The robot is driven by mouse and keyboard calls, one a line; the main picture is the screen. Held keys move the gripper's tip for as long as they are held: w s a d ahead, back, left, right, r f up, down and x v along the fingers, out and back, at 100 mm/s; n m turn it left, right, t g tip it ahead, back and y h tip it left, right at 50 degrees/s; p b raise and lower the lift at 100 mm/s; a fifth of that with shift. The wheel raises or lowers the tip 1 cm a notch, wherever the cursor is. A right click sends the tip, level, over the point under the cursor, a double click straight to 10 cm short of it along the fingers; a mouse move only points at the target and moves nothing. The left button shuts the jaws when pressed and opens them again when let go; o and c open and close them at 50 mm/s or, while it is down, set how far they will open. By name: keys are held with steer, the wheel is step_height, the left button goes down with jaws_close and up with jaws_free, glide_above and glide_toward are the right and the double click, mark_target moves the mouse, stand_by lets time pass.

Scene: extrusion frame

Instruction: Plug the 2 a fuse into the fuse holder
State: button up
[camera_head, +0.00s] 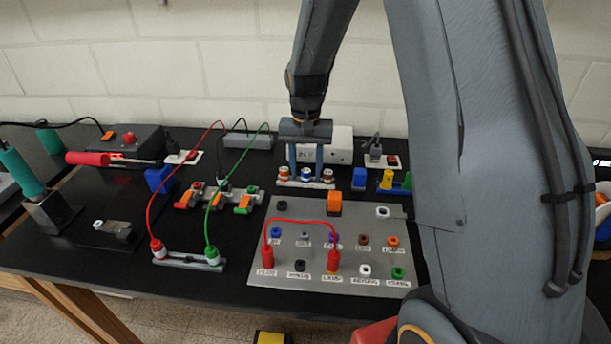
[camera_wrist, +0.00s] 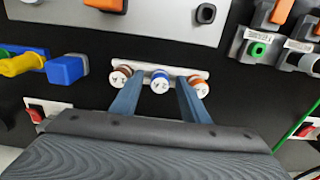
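Three fuses with white caps stand in a row on a light rack (camera_head: 303,184). In the wrist view the middle fuse (camera_wrist: 159,81) has a blue band, and its small label looks like 2 A. The fuses on either side, left (camera_wrist: 120,77) and right (camera_wrist: 198,87), have brown-red bands. My gripper (camera_head: 305,167) is open above the rack; it also shows in the wrist view (camera_wrist: 158,88). Its fingers point down on either side of the middle fuse, apart from it. A dark square socket (camera_head: 282,205) on the grey panel may be the fuse holder; I cannot confirm this.
The grey panel (camera_head: 300,217) carries an orange switch (camera_head: 334,203), coloured sockets and a red lead (camera_head: 300,219). Lever connectors (camera_head: 216,198) stand left of the rack. Blue and yellow parts (camera_head: 388,180) are on its right. A white box (camera_head: 322,148) stands behind.

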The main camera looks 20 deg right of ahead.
mark_target(306, 170)
jaws_close()
steer(key=shift+r, duration=0.15)
steer(key=shift+r+p, duration=2.1)
steer(key=shift+r, duration=0.8)
